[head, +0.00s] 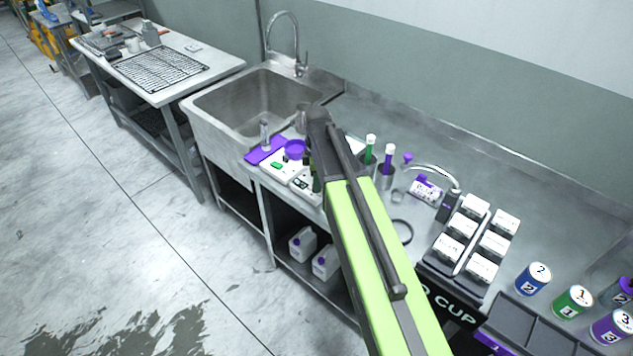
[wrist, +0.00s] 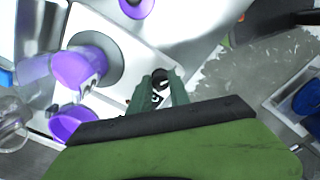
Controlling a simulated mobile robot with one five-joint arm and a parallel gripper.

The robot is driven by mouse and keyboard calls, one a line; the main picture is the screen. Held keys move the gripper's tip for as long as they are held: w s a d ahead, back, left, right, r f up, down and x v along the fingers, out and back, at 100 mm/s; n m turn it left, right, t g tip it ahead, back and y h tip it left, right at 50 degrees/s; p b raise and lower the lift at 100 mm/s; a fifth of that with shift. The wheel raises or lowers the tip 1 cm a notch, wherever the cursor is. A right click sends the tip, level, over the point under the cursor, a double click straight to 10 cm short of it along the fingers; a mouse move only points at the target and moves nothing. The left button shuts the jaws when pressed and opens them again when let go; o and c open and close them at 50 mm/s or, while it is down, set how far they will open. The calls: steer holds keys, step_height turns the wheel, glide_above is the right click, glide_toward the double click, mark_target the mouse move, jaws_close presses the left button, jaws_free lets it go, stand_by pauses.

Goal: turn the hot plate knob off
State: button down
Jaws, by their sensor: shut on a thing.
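The white hot plate (head: 302,186) stands on the steel counter, partly hidden behind my arm in the head view. In the wrist view its white body (wrist: 118,98) shows with a grey round top and a purple vessel near it. The small black knob (wrist: 160,77) sits between the fingertips of my gripper (wrist: 161,86). The green fingers are shut on the knob from both sides. The knob's pointer mark is too small to read. In the head view my gripper (head: 315,178) is mostly hidden by my own arm.
Numbered cans (head: 573,301) stand farther right. Open floor lies in front.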

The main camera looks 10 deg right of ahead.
steer(key=shift+s+a, duration=0.15)
steer(key=c, duration=1.4)
jaws_free()
steer(key=shift+o, duration=1)
step_height(320, 180, up, 17)
steer(key=p, duration=1.7)
steer(key=shift+r, duration=0.2)
steer(key=shift+f, duration=0.1)
